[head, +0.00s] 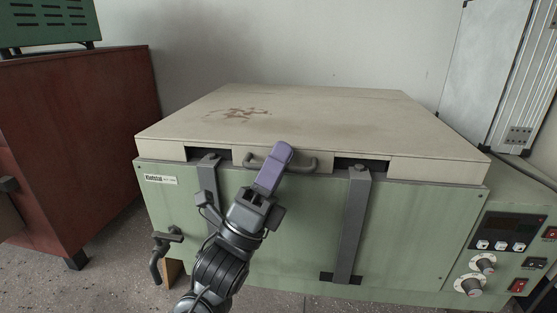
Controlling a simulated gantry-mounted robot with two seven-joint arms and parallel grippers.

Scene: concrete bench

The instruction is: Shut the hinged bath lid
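The bath is a green box (280,215) with a wide cream lid (310,115) on top. The lid lies flat, level with the box top, and its front edge rests along the body; I see no raised gap at the corners. A curved grey handle (302,164) sits at the middle of the lid's front edge. My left gripper (276,160) comes up from below, with its purple fingers in front of the handle, hiding part of it. Whether they touch it is unclear. The fingers overlap in this view, so their opening is hidden. My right gripper is not in view.
Two grey upright straps (351,225) run down the bath's front, with dark slots at their tops. A control panel with knobs (470,286) is at the right. A drain tap (163,245) sticks out at the left. A red-brown cabinet (80,145) stands further left.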

